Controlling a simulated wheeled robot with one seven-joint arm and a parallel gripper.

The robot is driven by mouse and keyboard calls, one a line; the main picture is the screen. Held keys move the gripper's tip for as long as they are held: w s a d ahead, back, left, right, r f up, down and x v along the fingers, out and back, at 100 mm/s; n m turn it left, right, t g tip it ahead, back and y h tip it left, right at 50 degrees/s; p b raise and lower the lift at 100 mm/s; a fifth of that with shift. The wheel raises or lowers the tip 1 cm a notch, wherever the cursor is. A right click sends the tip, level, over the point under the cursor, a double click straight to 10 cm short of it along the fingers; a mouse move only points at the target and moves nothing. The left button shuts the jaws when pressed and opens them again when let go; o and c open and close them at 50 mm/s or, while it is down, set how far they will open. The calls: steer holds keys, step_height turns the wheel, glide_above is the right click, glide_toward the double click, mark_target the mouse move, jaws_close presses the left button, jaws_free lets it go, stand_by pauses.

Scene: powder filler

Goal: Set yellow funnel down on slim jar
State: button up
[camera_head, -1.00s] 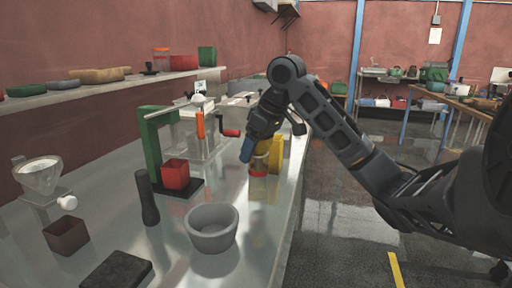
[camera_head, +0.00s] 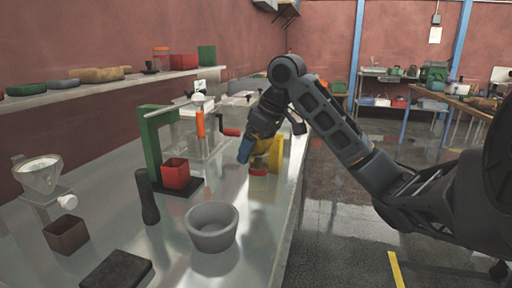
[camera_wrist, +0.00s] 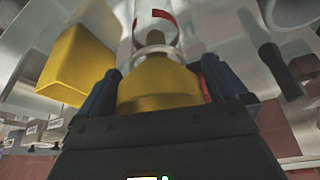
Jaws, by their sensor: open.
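The yellow funnel (camera_wrist: 158,82) is between the two fingers of my open gripper (camera_wrist: 160,88) in the wrist view, its narrow end pointing away from the wrist. The slim jar (camera_wrist: 157,28), pale with a red band, lies in line beyond the funnel's narrow end. In the head view my gripper (camera_head: 252,149) is low over the bench, with the yellow funnel (camera_head: 265,146) at its fingers. The jar's red part (camera_head: 258,172) shows just below. The contact between funnel and jar is too small to make out.
A green stand (camera_head: 150,140) with a red cup (camera_head: 175,173), a dark pestle (camera_head: 147,198) and a grey mortar (camera_head: 212,227) stand to the left and front.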

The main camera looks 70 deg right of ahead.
steer(key=p+v, duration=0.1)
steer(key=v, duration=0.6)
steer(key=shift+s+r, duration=0.15)
steer(key=shift+r, duration=0.2)
steer(key=shift+r, duration=0.1)
